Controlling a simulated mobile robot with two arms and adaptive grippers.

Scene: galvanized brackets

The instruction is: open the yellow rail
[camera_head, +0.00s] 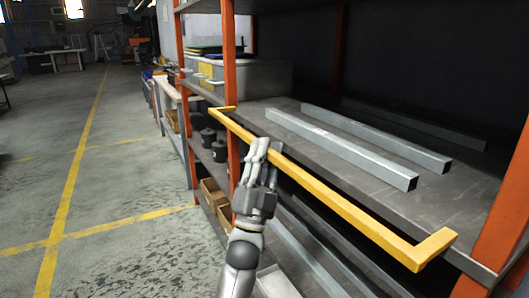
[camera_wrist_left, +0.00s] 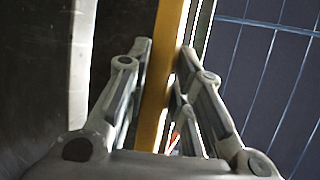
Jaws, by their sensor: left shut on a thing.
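The yellow rail (camera_head: 340,203) is a long bar with bent ends along the front of a rack shelf. It stands out from the shelf's front edge. My left gripper (camera_head: 262,148) is shut on the rail, left of its middle. In the left wrist view the rail (camera_wrist_left: 163,75) runs between the two fingers of the gripper (camera_wrist_left: 160,60). The right gripper is in neither view.
Galvanized brackets (camera_head: 340,146) lie on the shelf (camera_head: 330,165) behind the rail. Orange uprights (camera_head: 231,90) stand at both sides of the shelf. Cardboard boxes (camera_head: 213,194) and dark pots (camera_head: 219,150) sit on lower shelves at left. The concrete floor (camera_head: 130,195) at left is clear.

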